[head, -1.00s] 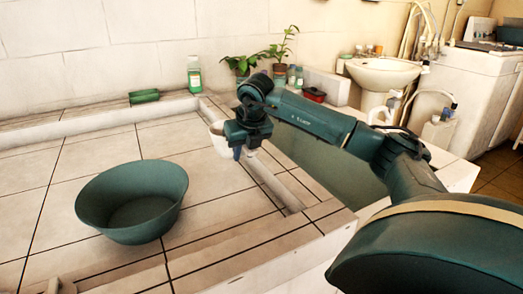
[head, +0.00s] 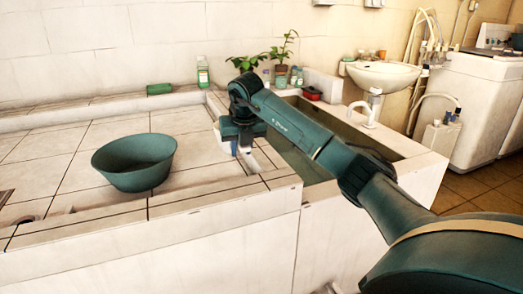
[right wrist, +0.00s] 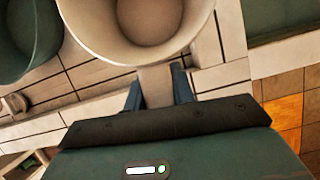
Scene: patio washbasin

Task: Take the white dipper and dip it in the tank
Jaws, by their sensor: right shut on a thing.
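The white dipper (right wrist: 95,35) fills the top of the right wrist view, its open bowl facing the camera. My right gripper (right wrist: 158,92) is shut on its handle (right wrist: 155,78). In the head view my right gripper (head: 242,150) is over the tiled ledge just left of the tank, and it hides most of the dipper. The tank (head: 425,164) is a pale rectangular basin with dark greenish insides, under and behind my right arm. The dipper is outside the tank. My left gripper is not in view.
A green basin (head: 135,163) stands on the tiled counter to the left. A green bottle (head: 203,74), a green block (head: 159,89) and potted plants (head: 282,72) line the back. A white tap (head: 365,112) rises at the tank's far right side. The mid-counter is clear.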

